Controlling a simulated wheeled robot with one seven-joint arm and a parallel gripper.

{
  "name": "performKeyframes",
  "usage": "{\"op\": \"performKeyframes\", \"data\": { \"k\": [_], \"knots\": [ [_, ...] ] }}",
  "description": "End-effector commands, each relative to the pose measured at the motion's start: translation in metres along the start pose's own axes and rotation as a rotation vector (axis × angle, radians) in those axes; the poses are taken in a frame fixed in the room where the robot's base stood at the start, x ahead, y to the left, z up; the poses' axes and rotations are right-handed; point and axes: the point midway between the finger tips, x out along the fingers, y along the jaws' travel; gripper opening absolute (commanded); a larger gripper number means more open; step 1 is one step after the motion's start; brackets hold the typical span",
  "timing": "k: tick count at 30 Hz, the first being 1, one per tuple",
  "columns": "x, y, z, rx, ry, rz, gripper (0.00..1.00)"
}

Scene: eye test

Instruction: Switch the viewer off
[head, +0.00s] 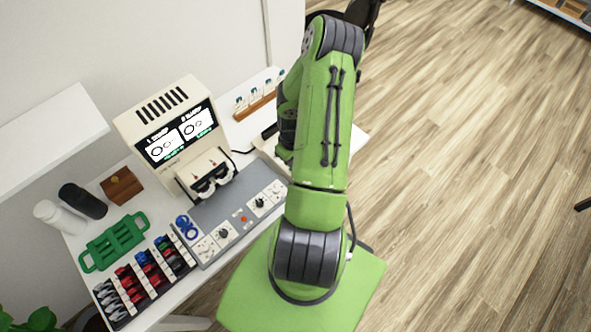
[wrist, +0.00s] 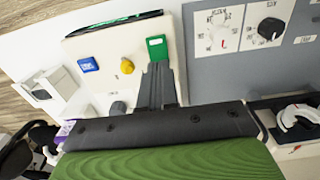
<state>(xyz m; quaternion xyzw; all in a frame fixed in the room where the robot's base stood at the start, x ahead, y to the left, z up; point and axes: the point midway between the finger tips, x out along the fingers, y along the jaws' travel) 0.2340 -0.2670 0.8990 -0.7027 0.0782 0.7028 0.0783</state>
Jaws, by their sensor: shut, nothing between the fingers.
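The viewer (head: 165,105) is a cream housing with a lit screen (head: 178,137) showing two round figures and text. Its dark eyepieces (head: 213,178) are below the screen. In the wrist view, a cream panel carries a green switch-like piece (wrist: 157,47), a yellow knob (wrist: 127,66) and a blue piece (wrist: 88,65). I cannot tell for certain that this panel belongs to the viewer. My gripper (wrist: 155,72) is shut and empty, its dark fingertips just by the green piece. I cannot tell whether they touch. In the head view my arm hides the gripper.
A green rack (head: 115,242), a trial-lens tray (head: 145,277), two bottles and a brown box (head: 121,186) crowd the table's left. Open floor is at right.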

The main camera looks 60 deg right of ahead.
Motion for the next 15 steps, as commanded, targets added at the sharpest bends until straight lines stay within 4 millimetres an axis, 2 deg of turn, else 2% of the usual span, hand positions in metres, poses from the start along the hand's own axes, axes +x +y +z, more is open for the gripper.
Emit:
{"op": "performKeyframes", "data": {
  "k": [15],
  "knots": [
    [0.0090,0.0001,0.0000,0.000,0.000,0.000,0.00]
  ]
}}
